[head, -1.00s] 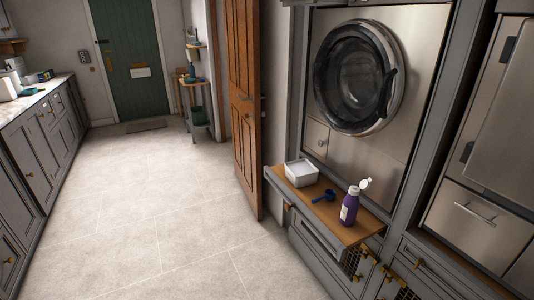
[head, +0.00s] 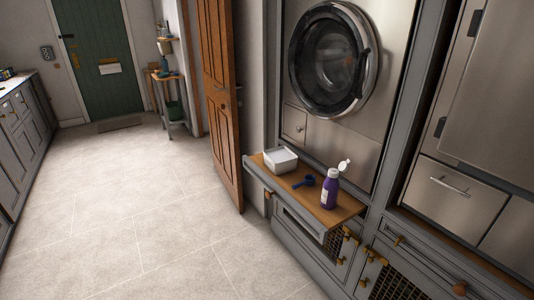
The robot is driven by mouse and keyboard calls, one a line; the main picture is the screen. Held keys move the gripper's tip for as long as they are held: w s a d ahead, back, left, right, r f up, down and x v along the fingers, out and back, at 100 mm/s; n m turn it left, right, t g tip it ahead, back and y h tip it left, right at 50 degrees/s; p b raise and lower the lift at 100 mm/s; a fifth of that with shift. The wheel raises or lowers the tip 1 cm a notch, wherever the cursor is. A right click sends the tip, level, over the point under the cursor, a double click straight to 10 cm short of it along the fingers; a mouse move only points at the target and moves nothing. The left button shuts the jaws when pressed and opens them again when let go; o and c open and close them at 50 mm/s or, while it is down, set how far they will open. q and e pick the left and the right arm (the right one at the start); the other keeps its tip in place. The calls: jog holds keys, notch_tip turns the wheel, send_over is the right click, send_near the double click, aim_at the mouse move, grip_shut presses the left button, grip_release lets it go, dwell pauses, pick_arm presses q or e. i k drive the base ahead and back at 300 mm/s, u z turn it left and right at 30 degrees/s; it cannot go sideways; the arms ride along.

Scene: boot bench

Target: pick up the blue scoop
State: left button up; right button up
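The blue scoop (head: 304,182) is small and dark blue. It lies on a wooden pull-out shelf (head: 318,208) below the washing machine, between a white tub (head: 280,160) and a purple bottle (head: 330,189). The bottle stands upright and its white cap is flipped open. Neither of my grippers shows in the head view.
The washing machine (head: 333,60) has a round dark door, shut, above the shelf. A wooden door (head: 219,95) stands open left of the shelf. Cabinets with brass knobs stand below and right. The tiled floor (head: 150,210) in front and to the left is clear.

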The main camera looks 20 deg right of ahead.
aim_at(309, 179)
jog(key=u, duration=0.5)
jog(key=i, duration=1.1)
jog(key=z, duration=0.45)
jog(key=i, duration=0.8)
jog(key=z, duration=0.65)
